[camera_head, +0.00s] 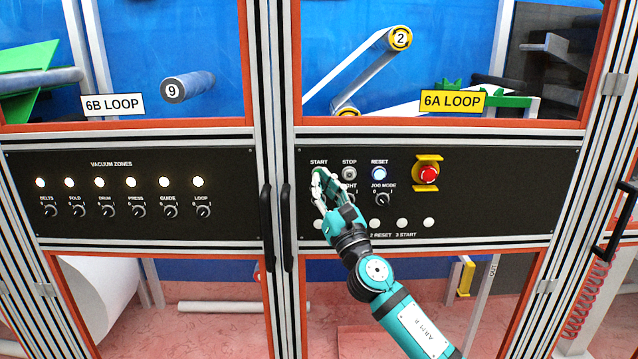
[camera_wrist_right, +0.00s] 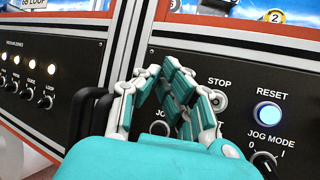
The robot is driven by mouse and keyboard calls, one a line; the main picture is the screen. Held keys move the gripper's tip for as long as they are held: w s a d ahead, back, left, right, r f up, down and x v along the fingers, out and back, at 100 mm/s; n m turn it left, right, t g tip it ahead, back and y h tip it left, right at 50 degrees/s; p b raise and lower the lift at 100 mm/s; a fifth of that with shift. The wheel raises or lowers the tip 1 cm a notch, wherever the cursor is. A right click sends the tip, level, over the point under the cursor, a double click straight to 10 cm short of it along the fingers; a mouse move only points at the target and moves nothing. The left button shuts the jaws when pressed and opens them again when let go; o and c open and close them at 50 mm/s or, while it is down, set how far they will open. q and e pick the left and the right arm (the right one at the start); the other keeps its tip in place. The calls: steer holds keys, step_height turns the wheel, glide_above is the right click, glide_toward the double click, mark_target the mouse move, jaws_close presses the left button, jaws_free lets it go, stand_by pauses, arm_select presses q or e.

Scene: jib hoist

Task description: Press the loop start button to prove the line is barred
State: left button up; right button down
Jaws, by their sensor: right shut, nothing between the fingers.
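The black 6A LOOP control panel (camera_head: 480,210) carries a row of START, STOP and RESET buttons. My right gripper (camera_head: 319,178) is shut and empty, with its fingertips at the START button under its label. The fingers hide that button, so I cannot tell whether they touch it. The STOP button (camera_head: 349,172) sits just right of the fingers and also shows in the right wrist view (camera_wrist_right: 217,100). The RESET button (camera_head: 379,173) glows blue-white; in the wrist view (camera_wrist_right: 268,114) it is lit too. My left gripper is not in view.
A red emergency stop (camera_head: 428,174) on a yellow plate stands right of RESET. The jog mode knob (camera_head: 382,198) is below. The left panel (camera_head: 120,220) has several lit lamps and knobs. Black door handles (camera_head: 286,228) stand out left of my gripper.

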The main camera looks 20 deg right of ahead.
steer(key=shift+w+d+b, duration=0.25)
steer(key=shift+w+b, duration=0.05)
steer(key=shift+w, duration=0.6)
steer(key=shift+w, duration=0.1)
stand_by(0.8)
steer(key=shift+w+d, duration=0.1)
steer(key=shift+w, duration=0.25)
steer(key=shift+w+d+r+b, duration=0.1)
steer(key=shift+w+d+b, duration=0.1)
steer(key=shift+w+b, duration=0.3)
stand_by(0.6)
steer(key=shift+s, duration=0.2)
steer(key=shift+s+a+p, duration=0.3)
steer(key=shift+s+p, duration=0.2)
steer(key=shift+s, duration=0.25)
